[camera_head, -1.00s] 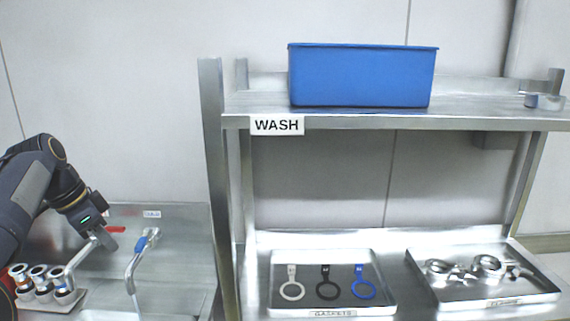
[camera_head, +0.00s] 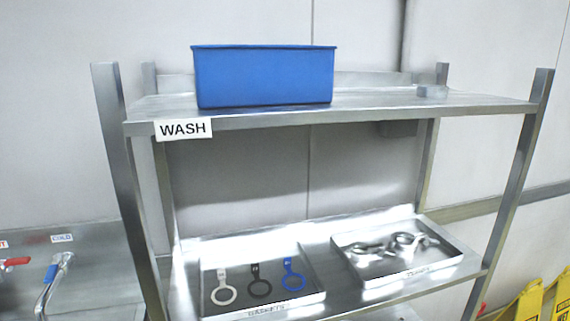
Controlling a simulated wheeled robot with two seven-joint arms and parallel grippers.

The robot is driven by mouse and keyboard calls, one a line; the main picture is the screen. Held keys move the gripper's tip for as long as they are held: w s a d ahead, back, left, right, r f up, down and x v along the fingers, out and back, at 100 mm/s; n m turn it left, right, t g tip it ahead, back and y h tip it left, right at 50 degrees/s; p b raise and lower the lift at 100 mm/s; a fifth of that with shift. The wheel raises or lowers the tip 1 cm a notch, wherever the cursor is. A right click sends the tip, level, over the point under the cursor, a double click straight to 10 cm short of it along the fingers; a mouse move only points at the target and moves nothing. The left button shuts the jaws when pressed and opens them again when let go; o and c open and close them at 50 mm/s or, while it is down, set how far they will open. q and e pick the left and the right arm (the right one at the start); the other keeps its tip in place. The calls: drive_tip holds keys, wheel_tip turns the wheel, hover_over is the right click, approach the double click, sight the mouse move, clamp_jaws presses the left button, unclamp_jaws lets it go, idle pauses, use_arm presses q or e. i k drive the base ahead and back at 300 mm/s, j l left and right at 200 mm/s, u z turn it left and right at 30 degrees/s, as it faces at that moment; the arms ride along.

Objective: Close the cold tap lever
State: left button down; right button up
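The cold tap (camera_head: 50,284) stands at the lower left under a small blue-lettered COLD label (camera_head: 62,238). Neither of my grippers is in the picture, so I cannot see whether anything touches the blue lever.
A steel rack (camera_head: 118,170) with a WASH sign stands right of the taps. It holds a blue bin (camera_head: 263,78) above, and a gasket tray (camera_head: 318,284) and a tray of metal parts (camera_head: 459,262) below. Yellow floor signs (camera_head: 528,302) stand at the lower right.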

sight(51, 273)
drive_tip(key=u, duration=1.6)
drive_tip(key=i+l+z, duration=0.2)
drive_tip(key=z, duration=0.2)
drive_tip(key=i+l+z, duration=0.25)
drive_tip(key=z, duration=0.2)
drive_tip(key=l, duration=0.1)
